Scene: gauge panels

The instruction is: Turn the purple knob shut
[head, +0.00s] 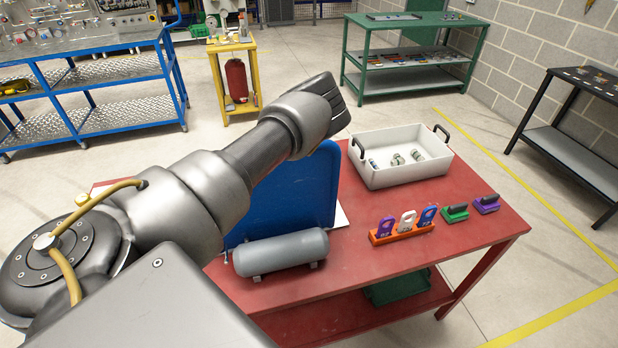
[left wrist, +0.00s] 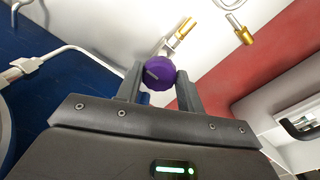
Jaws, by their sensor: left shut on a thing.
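The purple knob (left wrist: 160,72) shows in the left wrist view as a round, ribbed cap with a pale line on its face. My left gripper (left wrist: 158,78) has one finger on each side of the knob and is shut on it. In the head view my left arm reaches over the red table, with the gripper's dark body at the upper middle; its fingers and the knob are hidden there. A blue panel (head: 290,200) stands on the table below the arm. My right gripper is not in view.
A grey cylinder tank (head: 281,253) lies in front of the panel. A white tray (head: 410,178) with small fittings, an orange rack (head: 402,233) of tags, and green (head: 455,213) and purple (head: 486,204) blocks stand to the right. Brass-ended hooked pipes (left wrist: 242,32) are near the knob.

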